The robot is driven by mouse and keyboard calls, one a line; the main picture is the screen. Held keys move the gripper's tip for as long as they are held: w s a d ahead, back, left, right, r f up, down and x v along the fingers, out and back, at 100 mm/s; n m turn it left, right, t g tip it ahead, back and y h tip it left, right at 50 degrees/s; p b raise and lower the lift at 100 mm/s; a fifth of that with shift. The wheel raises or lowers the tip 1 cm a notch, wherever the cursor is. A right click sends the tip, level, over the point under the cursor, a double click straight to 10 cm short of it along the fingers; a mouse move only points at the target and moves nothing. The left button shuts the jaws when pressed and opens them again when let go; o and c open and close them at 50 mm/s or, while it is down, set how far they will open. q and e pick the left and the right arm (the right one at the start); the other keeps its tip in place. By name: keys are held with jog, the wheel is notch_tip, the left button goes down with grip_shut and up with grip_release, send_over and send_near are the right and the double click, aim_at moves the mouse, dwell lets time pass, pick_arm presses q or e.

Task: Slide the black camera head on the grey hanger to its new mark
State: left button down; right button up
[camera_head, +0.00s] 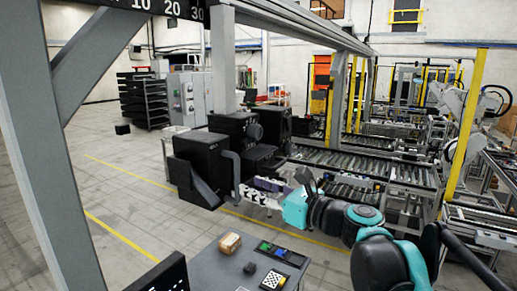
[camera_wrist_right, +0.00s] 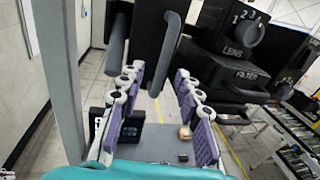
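The black camera head (camera_head: 205,165) hangs under the overhead beam on the grey hanger (camera_head: 222,60). A dark curved handle (camera_head: 233,172) stands on its near right side. In the wrist view the head's black body (camera_wrist_right: 215,65) carries a numbered LENS dial and a FILTER label. My right gripper (camera_head: 248,192) is beside the handle. The wrist view shows this gripper (camera_wrist_right: 160,82) open, its purple-padded fingers apart, with a dark handle bar (camera_wrist_right: 168,52) between or just beyond the tips. I cannot tell whether they touch. A scale (camera_head: 165,8) reads 10, 20, 30 on the beam. My left gripper is out of view.
A grey post (camera_head: 40,150) stands at the left. Roller conveyors (camera_head: 360,168) lie behind at the right. The left floor is mostly open.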

aim_at(239, 175)
jog(key=shift+m, duration=0.3)
jog(key=x, duration=0.2)
jog(key=p+x, duration=0.1)
jog(key=x, duration=0.2)
jog(key=r+x, duration=0.1)
jog(key=x, duration=0.1)
jog(key=shift+w+d, duration=0.15)
jog(key=shift+w, duration=0.3)
jog(key=shift+s, duration=0.1)
grip_shut()
